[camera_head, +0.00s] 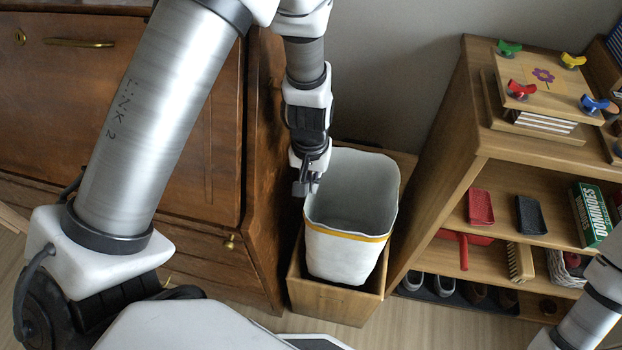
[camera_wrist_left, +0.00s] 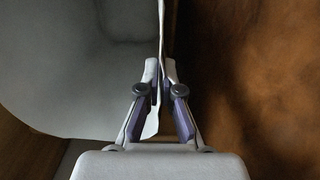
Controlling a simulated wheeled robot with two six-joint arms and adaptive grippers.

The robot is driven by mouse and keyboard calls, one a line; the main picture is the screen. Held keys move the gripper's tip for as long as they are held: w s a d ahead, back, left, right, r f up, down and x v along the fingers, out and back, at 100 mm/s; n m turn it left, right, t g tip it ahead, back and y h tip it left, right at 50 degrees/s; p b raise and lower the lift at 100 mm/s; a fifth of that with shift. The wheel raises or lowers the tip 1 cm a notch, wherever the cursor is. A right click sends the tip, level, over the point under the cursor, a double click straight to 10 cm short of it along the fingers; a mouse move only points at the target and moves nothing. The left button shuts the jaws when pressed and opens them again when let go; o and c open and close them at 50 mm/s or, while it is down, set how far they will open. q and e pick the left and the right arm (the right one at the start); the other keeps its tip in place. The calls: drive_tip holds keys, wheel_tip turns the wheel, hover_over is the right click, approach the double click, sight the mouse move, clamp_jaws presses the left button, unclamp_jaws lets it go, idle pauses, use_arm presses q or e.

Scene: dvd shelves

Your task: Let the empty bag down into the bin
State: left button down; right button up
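The empty bag (camera_head: 344,258) is white with a yellow band, upright and open at the top. It hangs over the square wooden bin (camera_head: 328,304), within its outline. A dark gap shows between the bag's bottom and the bin's front wall; how deep the bottom sits is hard to tell. My left gripper (camera_head: 304,186) is at the bag's left rim. In the left wrist view its fingers (camera_wrist_left: 160,72) are closed on the thin bag wall, with the bag's pale inside (camera_wrist_left: 75,70) to the left. My right gripper is out of view.
A wooden cabinet (camera_head: 210,262) stands close on the bin's left. On the right is a shelf (camera_head: 440,140) holding a flower press (camera_head: 540,78), a green dominoes box (camera_head: 592,215), a red dustpan (camera_head: 463,240), a brush (camera_head: 520,262) and shoes (camera_head: 443,284). Bare floor lies in front.

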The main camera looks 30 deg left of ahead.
sight(311, 206)
use_arm(q)
wheel_tip(311, 206, down, 22)
drive_tip(key=b, duration=1.9)
drive_tip(key=c, duration=1.2)
unclamp_jaws()
drive_tip(key=shift+w, duration=0.1)
drive_tip(key=shift+c, duration=0.2)
wheel_tip(311, 206, up, 12)
